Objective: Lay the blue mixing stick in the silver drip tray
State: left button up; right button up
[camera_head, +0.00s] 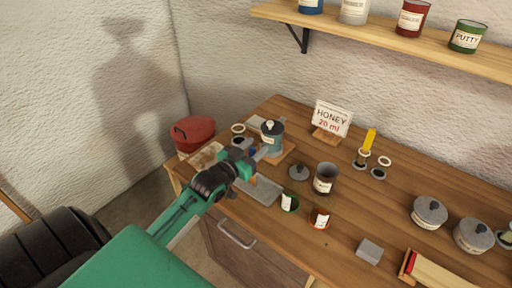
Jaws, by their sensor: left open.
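My left arm reaches in from the lower left, and its left gripper (256,157) is open over the wooden board at the left end of the workbench. A small blue bit (252,153) shows at the gripper; it may be part of the blue mixing stick, but most of it is hidden and I cannot tell whether the fingers touch it. The silver drip tray (262,191) lies flat near the front edge of the bench, just below the gripper, and looks empty. My right gripper is not in view.
A teal-grey can (272,133) stands just behind the gripper. A dark tin (325,178), a green cup (289,201) and a red-brown cup (319,218) stand right of the tray. A honey sign (332,117) stands behind.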

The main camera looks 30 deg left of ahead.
pick_arm(q)
jog(key=s+b, duration=0.2)
jog(key=s, duration=0.9)
jog(key=shift+a, duration=0.45)
